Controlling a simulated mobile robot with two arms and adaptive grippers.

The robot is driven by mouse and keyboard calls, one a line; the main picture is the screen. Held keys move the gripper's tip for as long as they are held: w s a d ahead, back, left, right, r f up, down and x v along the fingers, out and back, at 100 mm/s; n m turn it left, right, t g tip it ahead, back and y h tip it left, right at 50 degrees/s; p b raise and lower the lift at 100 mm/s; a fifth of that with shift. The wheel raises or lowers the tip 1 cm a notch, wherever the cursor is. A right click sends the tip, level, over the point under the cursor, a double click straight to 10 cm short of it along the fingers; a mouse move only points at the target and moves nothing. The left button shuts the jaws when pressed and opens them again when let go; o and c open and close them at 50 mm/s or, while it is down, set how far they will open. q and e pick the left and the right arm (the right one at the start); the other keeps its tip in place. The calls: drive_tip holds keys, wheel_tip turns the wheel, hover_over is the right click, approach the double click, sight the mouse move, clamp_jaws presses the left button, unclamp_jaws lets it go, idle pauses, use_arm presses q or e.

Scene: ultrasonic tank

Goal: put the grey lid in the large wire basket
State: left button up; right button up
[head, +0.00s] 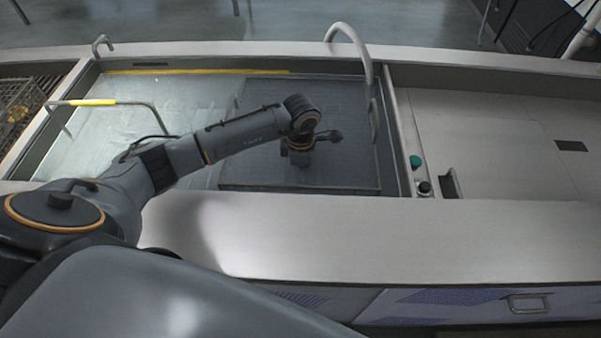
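My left arm comes in from the left and reaches over the open tank. My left gripper (299,157) points down over a dark grey, finely textured rectangular panel (350,165) in the right part of the tank. Its fingertips are too small and dark to tell whether they are open or shut, or whether they touch the panel. I cannot tell whether this panel is the grey lid or part of the large wire basket. A bent metal handle with a yellow grip (93,102) stands at the tank's left side. My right gripper is not in view.
A curved pale tube (350,38) rises at the tank's back right. A wire basket (35,97) with yellowish contents is at the far left edge. A green button (415,161) and black knob (424,187) sit right of the tank. The steel counter (490,130) at right is largely clear.

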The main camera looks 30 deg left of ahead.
use_arm(q)
drive_tip(key=o, duration=1.4)
wheel_tip(320, 180, up, 12)
drive_tip(key=shift+b, duration=0.45)
drive_tip(key=shift+r, duration=0.15)
